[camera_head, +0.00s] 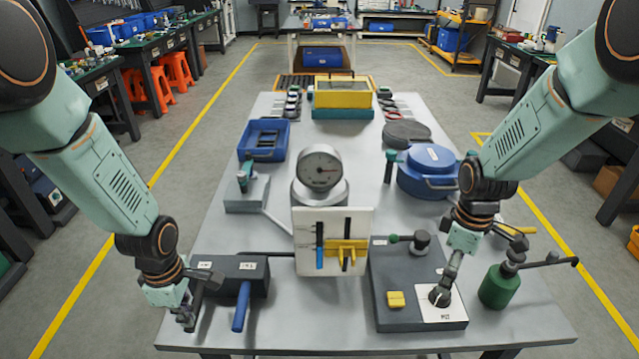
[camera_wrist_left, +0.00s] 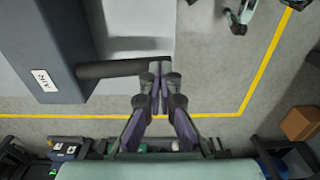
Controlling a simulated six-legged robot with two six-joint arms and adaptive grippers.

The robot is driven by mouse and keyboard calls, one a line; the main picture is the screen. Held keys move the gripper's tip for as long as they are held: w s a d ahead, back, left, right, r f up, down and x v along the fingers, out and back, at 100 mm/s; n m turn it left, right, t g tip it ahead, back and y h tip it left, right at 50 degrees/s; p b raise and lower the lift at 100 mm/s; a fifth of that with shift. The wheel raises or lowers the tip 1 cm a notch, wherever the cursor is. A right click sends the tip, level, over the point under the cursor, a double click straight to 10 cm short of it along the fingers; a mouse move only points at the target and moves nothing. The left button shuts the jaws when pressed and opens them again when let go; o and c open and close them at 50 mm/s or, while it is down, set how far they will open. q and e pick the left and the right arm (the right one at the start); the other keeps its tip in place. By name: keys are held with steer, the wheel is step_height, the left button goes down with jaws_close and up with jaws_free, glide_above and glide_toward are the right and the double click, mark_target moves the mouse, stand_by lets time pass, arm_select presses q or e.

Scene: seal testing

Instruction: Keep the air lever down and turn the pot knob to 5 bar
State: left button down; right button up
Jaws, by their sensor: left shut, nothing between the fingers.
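My left gripper (camera_head: 187,317) is at the front left of the dark valve box (camera_head: 262,271), with its fingers shut and empty. In the left wrist view the shut fingertips (camera_wrist_left: 159,72) are at the free end of a dark air lever (camera_wrist_left: 115,68), which sticks out of the box with the AIR label (camera_wrist_left: 42,80). Whether they touch is unclear. My right gripper (camera_head: 443,285) points down at the dark pot knob (camera_head: 438,297) on the white plate (camera_head: 454,310); its fingers are too small to read. The round gauge (camera_head: 321,168) faces me; its numbers are unreadable.
A blue lever (camera_head: 241,306) hangs from the valve box beside my left gripper. A white board (camera_head: 304,262) stands mid-table. A yellow block (camera_head: 396,299) sits on the grey panel (camera_head: 383,270). A green canister (camera_head: 498,288) stands right of my right gripper. The table's front edge is close.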

arm_select(q)
step_height(320, 180, up, 4)
steer(key=shift+w+f, duration=0.1)
steer(key=shift+f, duration=0.1)
steer(key=shift+r, duration=0.65)
stand_by(0.5)
